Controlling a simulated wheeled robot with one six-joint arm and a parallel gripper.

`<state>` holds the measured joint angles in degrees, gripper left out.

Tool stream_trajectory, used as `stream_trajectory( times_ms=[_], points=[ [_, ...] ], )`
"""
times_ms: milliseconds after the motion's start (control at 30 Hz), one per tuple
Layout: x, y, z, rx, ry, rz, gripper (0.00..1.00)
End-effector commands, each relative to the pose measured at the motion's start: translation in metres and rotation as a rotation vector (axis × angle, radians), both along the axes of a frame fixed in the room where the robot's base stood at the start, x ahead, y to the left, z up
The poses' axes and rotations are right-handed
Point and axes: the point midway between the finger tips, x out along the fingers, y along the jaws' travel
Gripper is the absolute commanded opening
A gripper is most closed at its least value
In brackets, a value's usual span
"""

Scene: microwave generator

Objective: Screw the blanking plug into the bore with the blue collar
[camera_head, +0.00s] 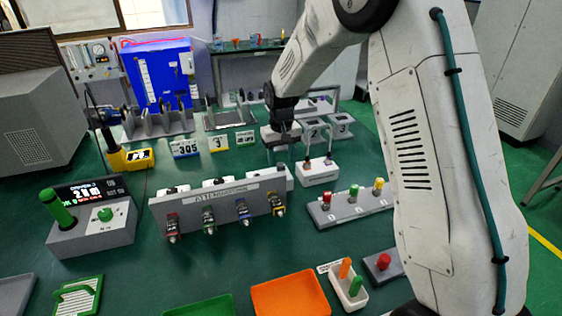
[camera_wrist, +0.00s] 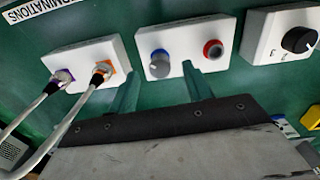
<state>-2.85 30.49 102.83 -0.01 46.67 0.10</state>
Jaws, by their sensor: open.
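In the wrist view a white block (camera_wrist: 186,45) carries a blue collar (camera_wrist: 159,55) and a red collar (camera_wrist: 213,49). A silver-grey round piece (camera_wrist: 159,67), seemingly the blanking plug, stands at the blue collar. I cannot tell how deep it sits. The red collar's centre looks grey. My gripper (camera_wrist: 162,78) is open, its two green-looking fingers apart with the grey piece beyond and between their tips. No contact is visible. In the head view my gripper (camera_head: 283,147) hangs over the back right of the bench, and the collars cannot be made out.
A white block (camera_wrist: 84,62) with two cables in purple and orange collars stands left of the collar block. In the head view, the attenuator rack (camera_head: 220,203) and a button panel (camera_head: 350,205) stand nearer.

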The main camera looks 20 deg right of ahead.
Motion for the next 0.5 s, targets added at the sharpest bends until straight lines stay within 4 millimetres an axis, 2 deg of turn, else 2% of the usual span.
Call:
stream_trajectory(
  times_ms=[200,333,500],
  points=[
    [0.0,0.0,0.039,0.0,-0.003,0.0,0.5],
    [0.0,0.0,0.053,0.0,-0.002,0.0,0.5],
    [0.0,0.0,0.059,0.0,0.0,0.0,0.5]
  ],
)
